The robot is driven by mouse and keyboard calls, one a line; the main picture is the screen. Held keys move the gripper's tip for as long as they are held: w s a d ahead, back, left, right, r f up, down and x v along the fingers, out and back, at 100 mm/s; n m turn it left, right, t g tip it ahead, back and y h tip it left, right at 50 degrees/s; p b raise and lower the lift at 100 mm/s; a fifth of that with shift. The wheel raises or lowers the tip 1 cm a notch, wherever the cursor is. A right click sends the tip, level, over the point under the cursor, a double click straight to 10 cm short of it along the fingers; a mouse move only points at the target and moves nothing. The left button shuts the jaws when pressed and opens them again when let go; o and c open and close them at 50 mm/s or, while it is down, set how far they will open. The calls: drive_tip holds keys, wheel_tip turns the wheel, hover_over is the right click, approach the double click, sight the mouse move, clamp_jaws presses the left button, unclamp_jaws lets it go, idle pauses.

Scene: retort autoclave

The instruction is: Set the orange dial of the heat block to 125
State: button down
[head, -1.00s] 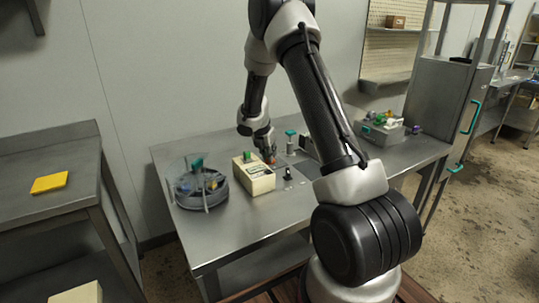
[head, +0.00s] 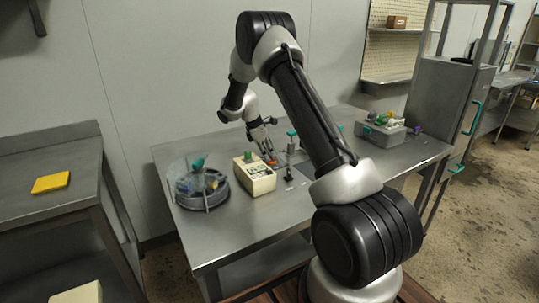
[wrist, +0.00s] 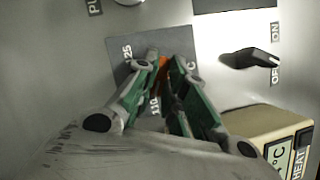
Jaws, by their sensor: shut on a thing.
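The orange dial (wrist: 177,75) shows as a narrow orange strip between my fingers in the wrist view. It sits on a dark grey plate with white marks; 125 is left of my fingers and 110 shows between them. My gripper (wrist: 170,62) is shut on the dial, with green-padded fingers on either side. The fingers hide most of the dial, so its pointer cannot be read. In the head view my gripper (head: 266,149) reaches down to the orange dial (head: 271,159).
A black ON/OFF switch (wrist: 250,58) lies right of the dial plate. A round grey carousel (head: 202,188) stands at the table's left. A grey bin of parts (head: 381,131) sits further right.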

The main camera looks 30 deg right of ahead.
drive_tip(key=m, duration=0.2)
drive_tip(key=m+g+y, duration=0.1)
drive_tip(key=m, duration=0.2)
drive_tip(key=shift+s+d+f+m+g, duration=0.1)
drive_tip(key=shift+f+m+g, duration=0.2)
drive_tip(key=shift+g, duration=0.1)
drive_tip(key=m+y, duration=0.1)
drive_tip(key=m, duration=0.1)
drive_tip(key=m+g+y, duration=0.1)
drive_tip(key=m, duration=0.2)
drive_tip(key=shift+d, duration=0.15)
drive_tip(key=m+y, duration=0.2)
drive_tip(key=m, duration=0.3)
drive_tip(key=shift+d+m, duration=0.1)
drive_tip(key=shift+m, duration=0.3)
drive_tip(key=m+t+y, duration=0.1)
drive_tip(key=m+y, duration=0.1)
drive_tip(key=m, duration=0.3)
drive_tip(key=shift+m, duration=0.3)
drive_tip(key=c, duration=1.5)
unclamp_jaws()
drive_tip(key=shift+r, duration=0.1)
